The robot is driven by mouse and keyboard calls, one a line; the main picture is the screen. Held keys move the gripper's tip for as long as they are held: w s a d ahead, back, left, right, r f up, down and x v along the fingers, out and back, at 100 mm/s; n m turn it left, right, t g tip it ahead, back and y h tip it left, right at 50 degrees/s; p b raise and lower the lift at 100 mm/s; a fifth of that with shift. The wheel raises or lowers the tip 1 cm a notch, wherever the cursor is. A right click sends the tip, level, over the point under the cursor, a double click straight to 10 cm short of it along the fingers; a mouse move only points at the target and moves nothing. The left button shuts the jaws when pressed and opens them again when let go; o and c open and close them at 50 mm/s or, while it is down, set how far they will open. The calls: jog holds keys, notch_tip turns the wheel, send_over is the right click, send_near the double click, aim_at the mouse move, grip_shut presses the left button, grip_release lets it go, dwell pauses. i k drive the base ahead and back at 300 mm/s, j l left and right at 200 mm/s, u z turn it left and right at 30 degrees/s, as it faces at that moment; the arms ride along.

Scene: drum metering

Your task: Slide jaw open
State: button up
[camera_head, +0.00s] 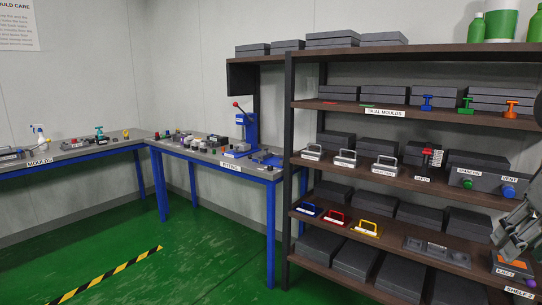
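No jaw can be made out for certain from here. A grey metal fixture with a raised middle part (437,249) lies on the lower shelf at the right. A blue press with a red-knobbed lever (247,128) stands on the bench labelled fitting. My gripper (515,232) shows at the right edge in front of the shelving, partly cut off. It is seen from the side, and its fingertips are not clear, so its opening cannot be told.
Dark wooden shelving (400,180) fills the right side, with grey boxes, coloured handles and a control box (486,183) with green and blue knobs. Blue-legged benches (215,157) line the walls. Green floor (190,260) is open at the left, with a striped yellow-black line (105,275).

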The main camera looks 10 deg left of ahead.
aim_at(266, 155)
jog(key=i+j+u, duration=0.1)
jog(key=i+j, duration=0.25)
jog(key=i, duration=0.3)
jog(key=i+j+u, duration=0.1)
jog(key=i+j, duration=0.2)
jog(key=i, duration=0.3)
jog(key=i+j+u, duration=0.1)
jog(key=i+j, duration=0.15)
jog(key=i, duration=0.4)
jog(key=i+j+u, duration=0.1)
jog(key=i, duration=0.6)
jog(key=i+j+u, duration=0.1)
jog(key=i, duration=0.55)
jog(key=j, duration=0.1)
